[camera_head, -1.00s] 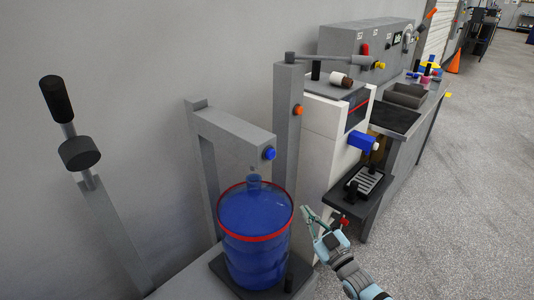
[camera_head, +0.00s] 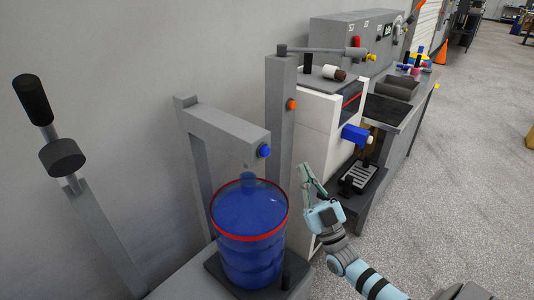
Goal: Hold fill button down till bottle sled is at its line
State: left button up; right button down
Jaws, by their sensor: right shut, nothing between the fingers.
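A large blue bottle (camera_head: 249,240) with a red ring near its top stands upright on a dark sled (camera_head: 222,270) on a grey bench. Above it is a grey filler arm (camera_head: 222,125) with a blue button (camera_head: 264,151) on its end. An orange button (camera_head: 291,105) sits on the grey post (camera_head: 279,140) behind it. My right gripper (camera_head: 305,172) is shut and empty, to the right of the bottle and apart from it and both buttons. My left gripper is not in view. I cannot make out a line by the sled.
A white machine (camera_head: 322,125) with a blue spout (camera_head: 355,135) and a drip tray (camera_head: 361,177) stands behind my right gripper. A lever with a black handle (camera_head: 33,100) rises at the left. Open floor (camera_head: 460,180) lies to the right.

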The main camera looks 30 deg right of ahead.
aim_at(265, 152)
jog(key=w+a+b, duration=0.2)
jog(key=w+b, duration=0.3)
jog(key=w, duration=0.2)
jog(key=shift+w+a, duration=0.2)
jog(key=shift+w, duration=0.2)
dwell(0.4)
jog(key=shift+w, duration=0.1)
dwell(0.6)
jog(key=shift+w+a+b, duration=0.15)
jog(key=shift+w+b, duration=0.15)
jog(key=shift+b, duration=0.05)
jog(key=shift+w, duration=0.15)
